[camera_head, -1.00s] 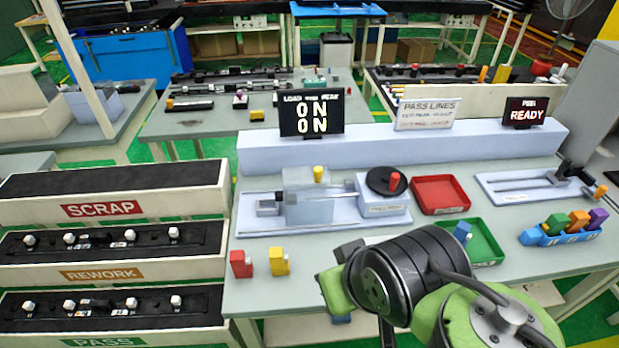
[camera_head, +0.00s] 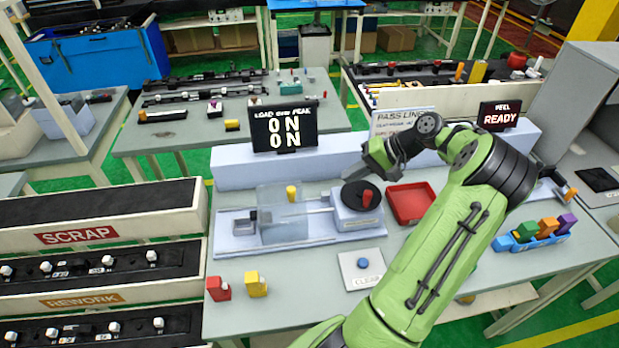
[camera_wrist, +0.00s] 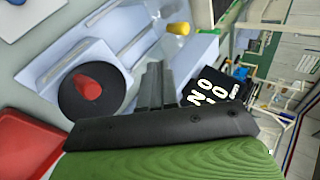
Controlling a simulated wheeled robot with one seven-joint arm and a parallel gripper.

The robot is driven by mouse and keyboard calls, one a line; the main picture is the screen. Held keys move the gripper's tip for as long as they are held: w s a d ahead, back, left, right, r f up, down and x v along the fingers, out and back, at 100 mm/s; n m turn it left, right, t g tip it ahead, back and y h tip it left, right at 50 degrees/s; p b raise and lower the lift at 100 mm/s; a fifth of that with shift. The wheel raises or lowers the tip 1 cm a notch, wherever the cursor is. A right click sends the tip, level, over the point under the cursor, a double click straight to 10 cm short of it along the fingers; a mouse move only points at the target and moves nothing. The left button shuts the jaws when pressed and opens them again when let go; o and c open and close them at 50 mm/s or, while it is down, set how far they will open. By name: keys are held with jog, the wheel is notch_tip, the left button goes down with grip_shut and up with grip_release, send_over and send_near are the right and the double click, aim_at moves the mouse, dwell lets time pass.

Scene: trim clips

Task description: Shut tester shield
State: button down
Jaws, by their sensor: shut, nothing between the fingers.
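The tester (camera_head: 327,239) is a pale fixture on the bench, with a clear shield (camera_head: 283,225) over its left part. A yellow knob (camera_head: 292,193) tops the shield; in the wrist view the knob (camera_wrist: 178,28) is at the top edge. On the tester's right block is a black disc with a red handle (camera_head: 367,198), also in the wrist view (camera_wrist: 88,87). My gripper (camera_head: 350,172) is shut and empty, raised behind the tester's right block, to the right of the knob and apart from it. Its dark fingers (camera_wrist: 157,82) point toward the shield side.
A display (camera_head: 285,127) and a pass-lines sign (camera_head: 400,123) stand behind the tester, near my gripper. A red tray (camera_head: 410,203) is to the right. A blue button (camera_head: 362,263) and red (camera_head: 218,289) and yellow (camera_head: 256,285) blocks are in front.

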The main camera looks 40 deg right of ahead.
aim_at(296, 195)
jog(key=x, duration=0.4)
jog(key=r+b+x, duration=0.1)
jog(key=x, duration=0.3)
jog(key=w+a+b+x, duration=0.1)
jog(key=x, duration=0.3)
jog(key=shift+a+r, duration=0.1)
jog(key=shift+r, duration=0.05)
jog(key=shift+w+a, duration=0.15)
jog(key=shift+w, duration=0.1)
jog(key=w+a, duration=0.2)
jog(key=a, duration=0.1)
jog(key=w+a, duration=0.2)
jog(key=a, duration=0.1)
jog(key=w+a, duration=0.2)
jog(key=a, duration=0.2)
jog(key=shift+w+r, duration=0.1)
jog(key=shift+w, duration=0.3)
